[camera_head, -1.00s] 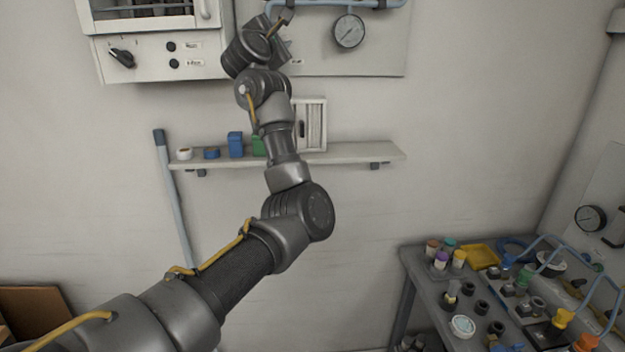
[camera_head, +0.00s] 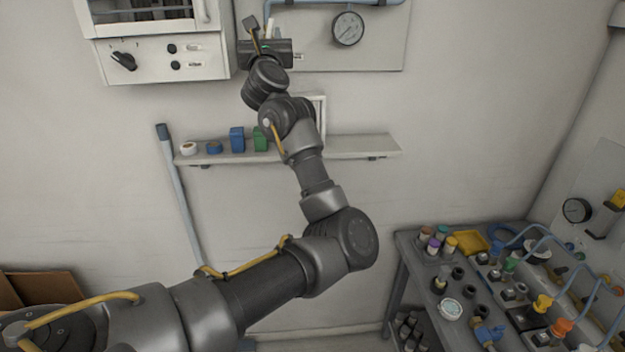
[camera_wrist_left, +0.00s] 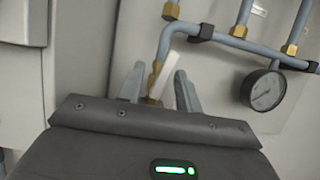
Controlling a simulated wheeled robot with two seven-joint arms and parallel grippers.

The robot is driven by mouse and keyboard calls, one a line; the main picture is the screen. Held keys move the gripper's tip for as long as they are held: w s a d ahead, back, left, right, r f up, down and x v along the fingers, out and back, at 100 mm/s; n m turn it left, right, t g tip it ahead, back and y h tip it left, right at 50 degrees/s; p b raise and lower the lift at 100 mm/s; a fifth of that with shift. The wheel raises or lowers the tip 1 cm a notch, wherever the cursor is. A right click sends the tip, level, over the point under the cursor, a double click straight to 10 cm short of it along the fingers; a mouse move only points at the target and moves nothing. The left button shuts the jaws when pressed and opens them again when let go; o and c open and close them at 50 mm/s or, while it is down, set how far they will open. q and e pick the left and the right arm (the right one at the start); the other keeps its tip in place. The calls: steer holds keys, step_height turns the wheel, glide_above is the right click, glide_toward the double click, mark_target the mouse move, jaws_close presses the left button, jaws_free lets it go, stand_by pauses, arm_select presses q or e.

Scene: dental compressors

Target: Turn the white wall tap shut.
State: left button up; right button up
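The white wall tap (camera_wrist_left: 165,70) shows in the left wrist view as a slim, tilted white lever by a brass fitting on a grey-blue pipe. My left gripper (camera_wrist_left: 159,84) is open. Its two fingers are apart, and the lever appears between them with a gap on each side; I cannot tell how deep it sits. In the head view my left gripper (camera_head: 269,32) is raised at the wall panel below the pipe, and my wrist partly hides the tap. My right gripper is in neither view.
A pressure gauge (camera_head: 348,29) is right of the tap, under the pipe. A white cabinet (camera_head: 160,57) with a black knob is close on the left. A wall shelf (camera_head: 350,148) with small items runs below. A cluttered workbench (camera_head: 415,262) stands lower right.

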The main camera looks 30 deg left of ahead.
arm_select(q)
steer(key=w+f+b+v, duration=0.1)
steer(key=b+v, duration=0.2)
steer(key=v, duration=0.4)
steer(key=w+d+f+m+h, duration=0.1)
steer(key=d+f+m+h, duration=0.1)
steer(key=f+m, duration=0.5)
steer(key=w+d+f+m+g+h, duration=0.1)
steer(key=w+d+f+m+h, duration=0.1)
steer(key=f+m, duration=0.5)
steer(key=w+d+f+m+h+b, duration=0.1)
steer(key=d+f+m+h, duration=0.3)
steer(key=f, duration=1.3)
steer(key=w+m, duration=0.1)
steer(key=m, duration=0.2)
steer(key=shift+m, duration=0.3)
